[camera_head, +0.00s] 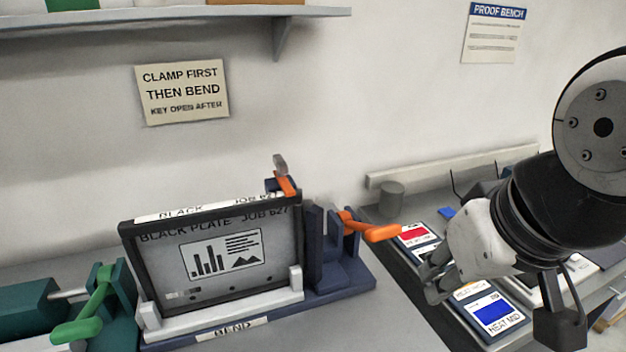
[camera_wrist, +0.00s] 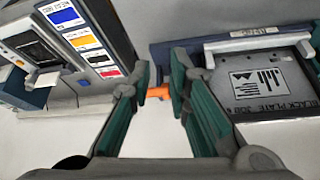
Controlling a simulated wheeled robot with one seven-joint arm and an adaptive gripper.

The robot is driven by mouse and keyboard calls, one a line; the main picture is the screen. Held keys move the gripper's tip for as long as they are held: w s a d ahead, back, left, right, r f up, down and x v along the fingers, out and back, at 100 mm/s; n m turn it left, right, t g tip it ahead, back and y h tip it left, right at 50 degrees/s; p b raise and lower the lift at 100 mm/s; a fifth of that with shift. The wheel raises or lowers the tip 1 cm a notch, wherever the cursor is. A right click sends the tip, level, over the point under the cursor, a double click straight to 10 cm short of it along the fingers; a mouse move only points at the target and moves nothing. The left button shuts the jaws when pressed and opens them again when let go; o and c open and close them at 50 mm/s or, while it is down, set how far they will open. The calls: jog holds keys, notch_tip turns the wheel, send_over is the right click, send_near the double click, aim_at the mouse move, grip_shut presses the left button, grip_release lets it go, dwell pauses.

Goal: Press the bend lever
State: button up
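The bending press has a dark blue base (camera_head: 345,285) with a BEND label (camera_head: 233,328) at its front. An orange lever (camera_head: 372,229) sticks out from its right end toward the gripper side. A black-framed plate (camera_head: 221,252) marked BLACK PLATE JOB 627 stands upright in the press. My gripper (camera_head: 436,276) is to the right of the orange lever and apart from it in the head view. In the wrist view, my gripper (camera_wrist: 160,80) is open, with a gap between its green-padded fingers. The orange lever (camera_wrist: 158,91) shows in that gap, partly hidden by the fingers.
A green clamp with a green handle (camera_head: 92,307) stands left of the press. An orange clip (camera_head: 285,184) sits at the frame's top right corner. Colour cards (camera_head: 497,313) lie on the right-hand bench. A sign (camera_head: 183,91) on the wall reads CLAMP FIRST THEN BEND.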

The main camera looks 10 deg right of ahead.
jog(key=shift+w+r, duration=0.3)
jog(key=shift+r, duration=0.05)
grip_shut()
jog(key=w+d+r+n+g+p, duration=0.1)
jog(key=w+r+p, duration=0.1)
jog(key=w, duration=0.9)
jog(key=w+d+r+n+g+p, duration=0.1)
jog(key=w+r, duration=0.3)
jog(key=w, duration=0.7)
jog(key=shift+r+n+y+p, duration=0.15)
jog(key=shift+n+y+p, duration=0.15)
jog(key=shift+p, duration=0.3)
jog(key=shift+a, duration=0.1)
jog(key=x, duration=0.3)
jog(key=p+x, duration=0.1)
jog(key=x, duration=0.5)
jog(key=shift+s+f, duration=0.15)
jog(key=shift+f, duration=0.35)
jog(key=f, duration=0.1)
jog(key=s+f+p, duration=0.1)
jog(key=shift+s+f+p, duration=0.3)
jog(key=shift+f, duration=0.05)
jog(key=shift+s+f, duration=0.1)
jog(key=shift+f, duration=0.35)
